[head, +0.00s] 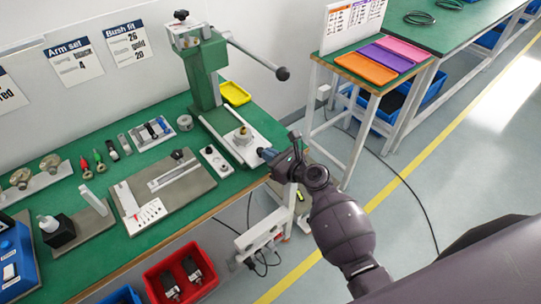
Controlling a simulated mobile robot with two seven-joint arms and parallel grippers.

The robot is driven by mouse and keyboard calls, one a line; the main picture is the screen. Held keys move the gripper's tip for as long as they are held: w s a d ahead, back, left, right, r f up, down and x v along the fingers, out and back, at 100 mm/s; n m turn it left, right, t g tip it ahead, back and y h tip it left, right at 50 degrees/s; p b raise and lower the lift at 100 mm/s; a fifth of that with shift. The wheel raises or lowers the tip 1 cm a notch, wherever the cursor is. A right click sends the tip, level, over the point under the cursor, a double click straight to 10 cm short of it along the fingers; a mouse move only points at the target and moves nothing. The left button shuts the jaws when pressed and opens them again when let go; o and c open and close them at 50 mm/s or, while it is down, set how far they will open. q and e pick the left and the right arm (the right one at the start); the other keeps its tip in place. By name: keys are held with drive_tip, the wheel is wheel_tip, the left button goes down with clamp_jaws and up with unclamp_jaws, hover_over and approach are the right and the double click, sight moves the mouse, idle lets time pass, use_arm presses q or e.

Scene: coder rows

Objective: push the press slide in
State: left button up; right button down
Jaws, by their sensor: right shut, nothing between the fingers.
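The green arbor press (203,72) stands at the back of the green bench, its lever with a dark ball knob reaching out to the right. The press slide (236,142), a light plate with a small brass-coloured part on it, sticks out from the press base toward the front edge. My right gripper (264,153) is shut and empty, its blue-tipped fingers at the slide's front right end. I cannot tell whether they touch it. My left gripper is not in view.
A grey fixture plate (162,188) and a small control box (216,160) lie left of the slide. A side table with coloured trays (366,68) stands at the right.

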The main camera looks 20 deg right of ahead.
sight(247, 132)
drive_tip(key=x, duration=0.4)
drive_tip(key=w+d+r+b+x, duration=0.1)
drive_tip(key=x, duration=0.3)
drive_tip(key=r+b+x, duration=0.1)
drive_tip(key=x, duration=0.4)
drive_tip(key=shift+w+d, duration=0.25)
drive_tip(key=shift+w+a, duration=0.1)
drive_tip(key=shift+w, duration=0.2)
drive_tip(key=shift+w+r, duration=0.15)
drive_tip(key=shift+r, duration=0.2)
